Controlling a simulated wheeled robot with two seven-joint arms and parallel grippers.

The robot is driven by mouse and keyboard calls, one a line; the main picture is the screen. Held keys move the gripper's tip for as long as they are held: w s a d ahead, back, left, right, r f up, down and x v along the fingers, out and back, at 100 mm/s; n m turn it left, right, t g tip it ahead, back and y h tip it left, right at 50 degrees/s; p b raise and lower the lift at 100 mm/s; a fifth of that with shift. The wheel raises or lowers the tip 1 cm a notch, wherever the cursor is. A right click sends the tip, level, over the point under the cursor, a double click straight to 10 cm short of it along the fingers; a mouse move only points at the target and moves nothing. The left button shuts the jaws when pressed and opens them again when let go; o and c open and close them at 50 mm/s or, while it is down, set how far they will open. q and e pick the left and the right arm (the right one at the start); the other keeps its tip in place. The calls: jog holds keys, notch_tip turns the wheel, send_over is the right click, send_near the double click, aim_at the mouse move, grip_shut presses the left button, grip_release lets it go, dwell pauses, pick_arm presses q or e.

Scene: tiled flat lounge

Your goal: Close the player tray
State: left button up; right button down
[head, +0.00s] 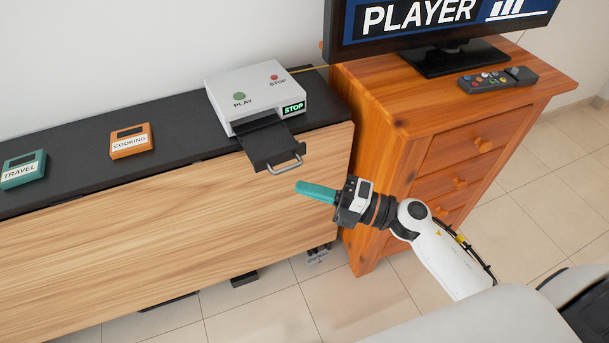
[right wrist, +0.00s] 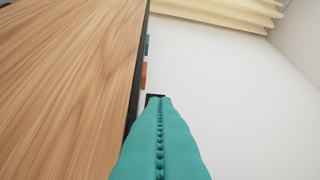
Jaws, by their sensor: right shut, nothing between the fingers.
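The white player (head: 247,94) stands on the black top of the wooden cabinet, with a green PLAY button, a red STOP button and a small display reading STOP. Its black tray (head: 266,145) sticks out at the front, past the cabinet edge, with a metal handle (head: 286,165) at its end. My right gripper (head: 301,187) has teal fingers, shut and empty. In the head view its tips show just below the handle, apart from it. The teal fingers also fill the lower middle of the right wrist view (right wrist: 160,140). My left gripper is not in view.
An orange COOKING case (head: 130,141) and a teal TRAVEL case (head: 23,170) lie on the cabinet top (head: 75,148). An orange wooden chest (head: 400,105) stands close to the right, bearing a screen (head: 440,20) and a remote (head: 497,80). Open tiled floor lies in front.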

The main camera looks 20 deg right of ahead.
aim_at(275, 136)
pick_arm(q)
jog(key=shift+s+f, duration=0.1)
pick_arm(e)
jog(key=shift+w+a+r, duration=0.1)
jog(key=shift+w, duration=0.6)
jog(key=shift+w+a+r, duration=0.1)
jog(key=shift+w, duration=0.55)
jog(key=w, duration=0.5)
jog(key=shift+w+a, duration=0.3)
jog(key=shift+w, duration=0.1)
jog(key=w, duration=0.2)
jog(key=w+b, duration=0.1)
jog(key=w, duration=0.2)
jog(key=w+a, duration=0.1)
jog(key=w, duration=0.1)
jog(key=shift+w+b, duration=0.25)
jog(key=shift+b, duration=0.1)
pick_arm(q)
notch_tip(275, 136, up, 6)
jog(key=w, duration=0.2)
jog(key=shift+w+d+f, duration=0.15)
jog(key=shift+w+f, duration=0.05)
pick_arm(e)
jog(key=shift+w, duration=0.25)
